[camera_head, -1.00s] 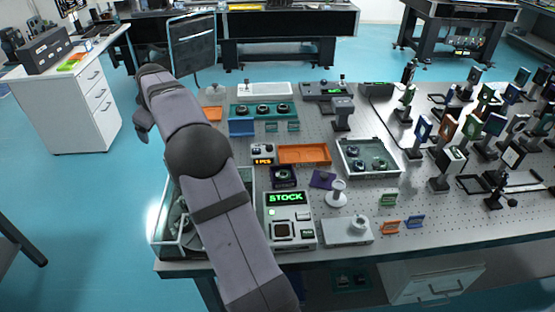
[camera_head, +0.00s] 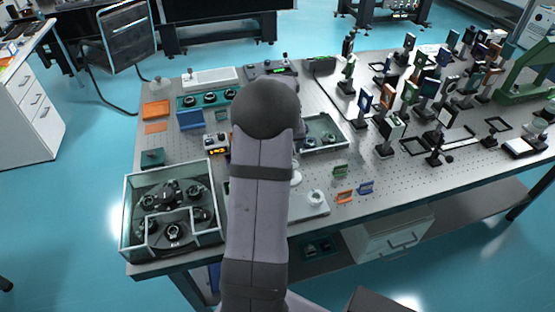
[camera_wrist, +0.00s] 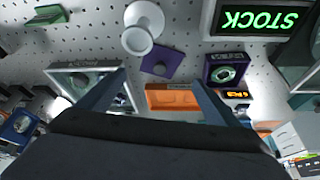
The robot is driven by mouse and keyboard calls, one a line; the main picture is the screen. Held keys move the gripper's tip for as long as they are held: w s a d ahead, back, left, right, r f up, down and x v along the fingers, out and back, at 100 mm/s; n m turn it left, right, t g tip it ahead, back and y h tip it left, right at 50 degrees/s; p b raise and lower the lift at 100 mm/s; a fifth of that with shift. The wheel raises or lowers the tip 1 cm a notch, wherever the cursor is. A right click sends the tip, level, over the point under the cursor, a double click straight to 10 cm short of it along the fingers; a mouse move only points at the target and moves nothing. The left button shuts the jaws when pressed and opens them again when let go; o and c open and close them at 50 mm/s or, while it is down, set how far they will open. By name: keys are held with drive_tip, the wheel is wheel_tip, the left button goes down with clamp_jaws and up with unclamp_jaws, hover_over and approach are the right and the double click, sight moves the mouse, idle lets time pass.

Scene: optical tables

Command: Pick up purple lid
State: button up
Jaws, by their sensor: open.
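The purple lid (camera_wrist: 161,61) is a flat square plate with a small dark knob, lying on the perforated table in the wrist view. My gripper (camera_wrist: 160,78) is open and empty; in the picture the lid appears between and just beyond its fingertips. I cannot tell the height between them. Beside the lid is a dark purple box (camera_wrist: 208,72) with a round part inside. In the head view my arm hides the lid and my gripper.
A white round stand (camera_wrist: 137,40) is close beside the lid. An orange tray (camera_wrist: 170,97) and a STOCK display (camera_wrist: 258,20) are nearby. In the head view, a glass-walled case (camera_head: 128,205) stands at the table's left and a clear-walled tray (camera_head: 338,143) right of my arm.

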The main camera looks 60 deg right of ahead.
drive_tip(key=shift+p+x, duration=1.6)
drive_tip(key=shift+x, duration=2.1)
drive_tip(key=shift+w+a, duration=0.1)
drive_tip(key=shift+a, duration=0.05)
drive_tip(key=c, duration=1.1)
